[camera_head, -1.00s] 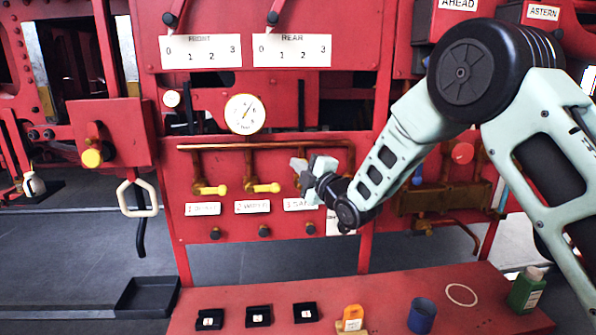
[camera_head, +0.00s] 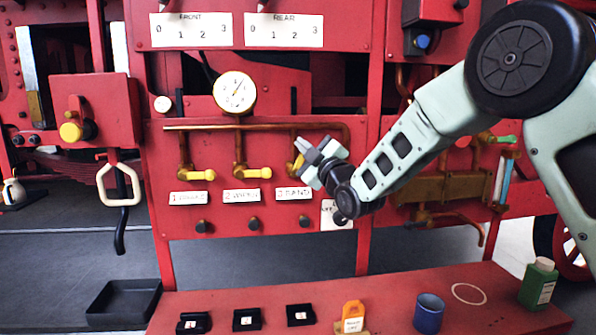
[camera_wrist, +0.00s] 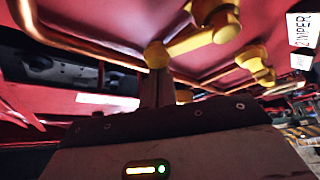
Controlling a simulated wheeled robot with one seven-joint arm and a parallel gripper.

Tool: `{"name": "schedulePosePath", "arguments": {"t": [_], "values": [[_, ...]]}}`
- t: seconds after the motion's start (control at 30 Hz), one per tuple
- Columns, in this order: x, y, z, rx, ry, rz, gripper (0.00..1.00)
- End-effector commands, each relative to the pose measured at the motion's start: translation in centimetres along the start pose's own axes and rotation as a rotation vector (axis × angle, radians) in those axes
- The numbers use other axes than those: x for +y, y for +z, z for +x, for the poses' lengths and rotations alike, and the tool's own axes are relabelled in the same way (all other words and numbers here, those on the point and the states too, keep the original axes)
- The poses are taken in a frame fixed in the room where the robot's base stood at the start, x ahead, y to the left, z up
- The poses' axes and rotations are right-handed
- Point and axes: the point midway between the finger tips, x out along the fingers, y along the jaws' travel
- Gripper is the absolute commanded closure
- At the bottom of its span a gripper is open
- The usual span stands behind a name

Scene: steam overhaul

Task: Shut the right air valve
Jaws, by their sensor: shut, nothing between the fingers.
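Three air valves with yellow levers sit in a row on the red panel, above labels numbered 1 to 3. The left lever (camera_head: 201,174) and middle lever (camera_head: 252,172) lie sideways, pointing right. The right valve's lever (camera_head: 298,163) is partly hidden by my gripper (camera_head: 306,157) and appears tilted upright. My gripper is shut and empty, right beside this lever; I cannot tell whether they touch. In the wrist view, a large yellow lever (camera_wrist: 205,38) shows just beyond the fingers, with another yellow valve (camera_wrist: 255,64) farther right.
A copper pipe (camera_head: 220,128) runs above the valves, under a round gauge (camera_head: 234,92). Below is a red bench (camera_head: 385,302) with small black boxes, an orange item (camera_head: 352,317), a blue cup (camera_head: 428,313) and a green bottle (camera_head: 538,284). A black tray (camera_head: 124,302) sits at left.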

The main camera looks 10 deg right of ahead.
Motion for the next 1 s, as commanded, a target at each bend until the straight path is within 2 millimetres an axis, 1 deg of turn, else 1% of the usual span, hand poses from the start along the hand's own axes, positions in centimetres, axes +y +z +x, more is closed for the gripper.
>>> {"name": "schedulePosePath", "arguments": {"t": [0.03, 0.53, 1.0], "values": [[-0.7, 1.1, -0.5, -0.003, 0.021, 0.028, 1.00], [-0.2, 3.5, -2.0, -0.002, 0.221, 0.372, 1.00], [-0.8, 5.8, -3.3, -0.002, 0.428, 0.734, 1.00]]}}
